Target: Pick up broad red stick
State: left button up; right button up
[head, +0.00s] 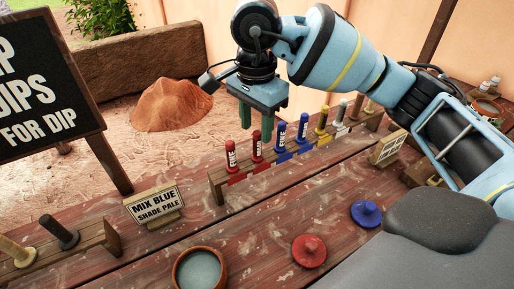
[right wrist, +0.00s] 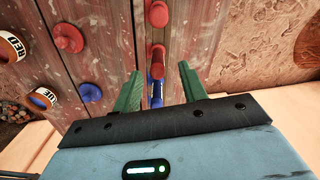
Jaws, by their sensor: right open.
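Two red sticks stand upright at the near left end of a wooden rack (head: 217,190) in the head view. The front one (head: 231,156) carries a label that looks like "FINE". The second red stick (head: 256,148) has a label too small to read surely; by its place beside the fine one it may be the broad one. My right gripper (head: 256,134) is open and empty, its green fingers pointing down over the rack near the second red stick. In the right wrist view, red stick tops (right wrist: 157,52) and blue ones line up between or just beyond the fingers (right wrist: 159,72). My left gripper is out of view.
Blue sticks (head: 281,134), a yellow stick (head: 321,121) and pale ones continue along the rack. A sign (head: 155,205), a bowl (head: 199,270), a red lid (head: 309,250) and a blue lid (head: 366,213) stand on the table. Another rack (head: 62,252) is at left.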

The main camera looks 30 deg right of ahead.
notch_tip(320, 180, down, 5)
jog(key=shift+s+r, duration=0.1)
jog(key=shift+s, duration=0.05)
jog(key=shift+c, duration=0.4)
grip_shut()
jog(key=shift+r, duration=0.1)
notch_tip(320, 180, up, 10)
jog(key=shift+f+p, duration=0.1)
jog(key=shift+p, duration=0.3)
dwell(0.6)
